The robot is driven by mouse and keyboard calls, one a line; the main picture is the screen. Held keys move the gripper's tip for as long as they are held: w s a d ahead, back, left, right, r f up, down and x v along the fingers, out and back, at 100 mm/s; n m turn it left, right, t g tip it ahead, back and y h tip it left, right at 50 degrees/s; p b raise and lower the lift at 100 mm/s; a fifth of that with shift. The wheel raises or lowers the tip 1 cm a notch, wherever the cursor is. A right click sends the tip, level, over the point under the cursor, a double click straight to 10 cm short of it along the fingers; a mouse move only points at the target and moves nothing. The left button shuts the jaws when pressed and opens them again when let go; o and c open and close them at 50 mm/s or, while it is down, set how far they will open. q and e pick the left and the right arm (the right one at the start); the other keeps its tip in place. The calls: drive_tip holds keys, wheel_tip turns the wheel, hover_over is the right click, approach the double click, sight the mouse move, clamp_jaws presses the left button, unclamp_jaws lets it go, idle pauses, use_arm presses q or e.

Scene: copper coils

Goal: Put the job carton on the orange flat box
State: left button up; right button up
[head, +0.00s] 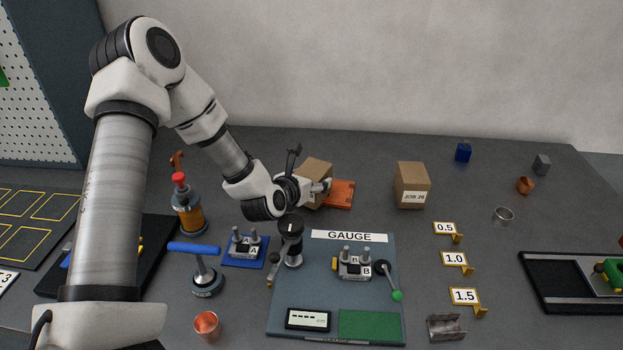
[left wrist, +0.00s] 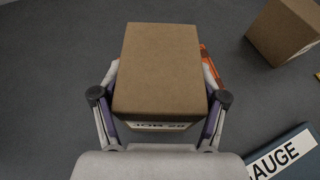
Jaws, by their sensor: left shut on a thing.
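My left gripper (head: 318,188) is shut on a brown job carton (head: 315,170), gripping it by its sides. In the left wrist view the carton (left wrist: 158,70) sits between the two fingers, its JOB label partly visible at the lower edge. The orange flat box (head: 341,194) lies just right of the carton in the head view. Only an orange strip (left wrist: 207,68) of it shows beside the carton in the left wrist view. Whether the carton touches the box or the table is hidden. My right gripper is not in view.
A second brown carton (head: 412,186), labelled JOB 26, stands to the right. The gauge board (head: 290,315) lies in front, with a dark post (head: 291,240) near the gripper. A red-topped orange bottle (head: 187,207) stands left. The table behind the held carton is clear.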

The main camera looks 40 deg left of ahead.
use_arm(q)
drive_tip(key=shift+f+b, duration=0.1)
drive_tip(key=shift+b, duration=0.2)
drive_tip(key=o, duration=1.3)
drive_tip(key=shift+o, duration=0.2)
drive_tip(key=shift+r, duration=0.25)
drive_tip(key=v, duration=0.7)
drive_tip(key=shift+s, duration=0.25)
